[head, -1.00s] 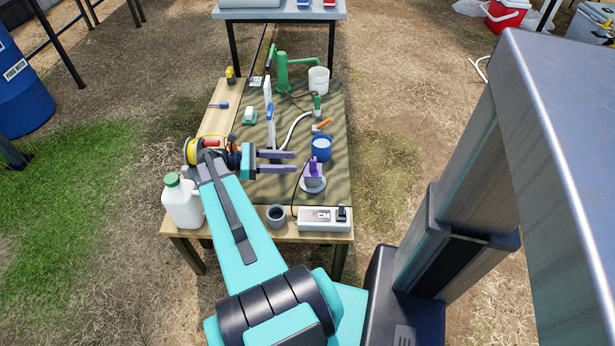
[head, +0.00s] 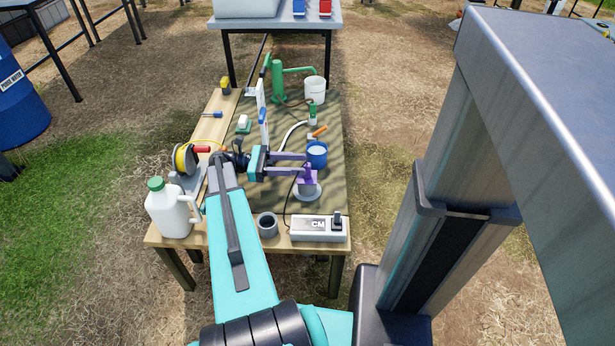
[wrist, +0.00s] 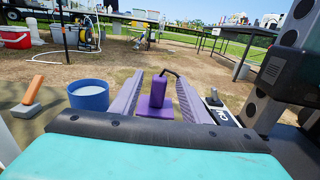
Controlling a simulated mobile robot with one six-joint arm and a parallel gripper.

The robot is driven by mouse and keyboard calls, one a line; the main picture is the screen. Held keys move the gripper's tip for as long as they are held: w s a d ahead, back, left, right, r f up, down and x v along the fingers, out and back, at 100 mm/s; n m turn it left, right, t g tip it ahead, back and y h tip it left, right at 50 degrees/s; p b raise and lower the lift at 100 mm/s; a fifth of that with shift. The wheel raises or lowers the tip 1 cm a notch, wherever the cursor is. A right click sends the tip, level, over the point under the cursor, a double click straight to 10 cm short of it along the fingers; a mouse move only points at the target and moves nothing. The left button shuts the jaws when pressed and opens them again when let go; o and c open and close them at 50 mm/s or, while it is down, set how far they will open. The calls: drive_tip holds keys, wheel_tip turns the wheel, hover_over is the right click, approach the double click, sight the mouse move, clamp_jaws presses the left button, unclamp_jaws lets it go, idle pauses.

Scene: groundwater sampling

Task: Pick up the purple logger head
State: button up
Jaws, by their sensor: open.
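In the wrist view my gripper (wrist: 165,90) has one finger on each side of the logger head, with gaps visible. I cannot tell how far the fingertips reach past it.
A blue cup (head: 317,155) stands just behind the logger head. A white box marked CM (head: 318,229) and a grey cup (head: 268,226) are in front. A white jug (head: 170,212) and a yellow reel (head: 185,158) stand left, near my arm. A green pump (head: 278,82) is at the back.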

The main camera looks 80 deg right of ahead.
sight(316, 177)
drive_tip(key=shift+s+d+b, duration=0.2)
drive_tip(key=shift+s+b, duration=0.1)
drive_tip(key=shift+s, duration=0.9)
drive_tip(key=s+b, duration=0.1)
drive_tip(key=s, duration=0.1)
drive_tip(key=s+b, duration=0.1)
drive_tip(key=s, duration=0.1)
drive_tip(key=shift+s+d+f, duration=0.1)
drive_tip(key=shift+d+f, duration=0.05)
drive_tip(key=shift+f, duration=0.05)
drive_tip(key=shift+s+d+r, duration=0.1)
drive_tip(key=shift+s+d, duration=0.05)
drive_tip(key=shift+s, duration=0.3)
clamp_jaws()
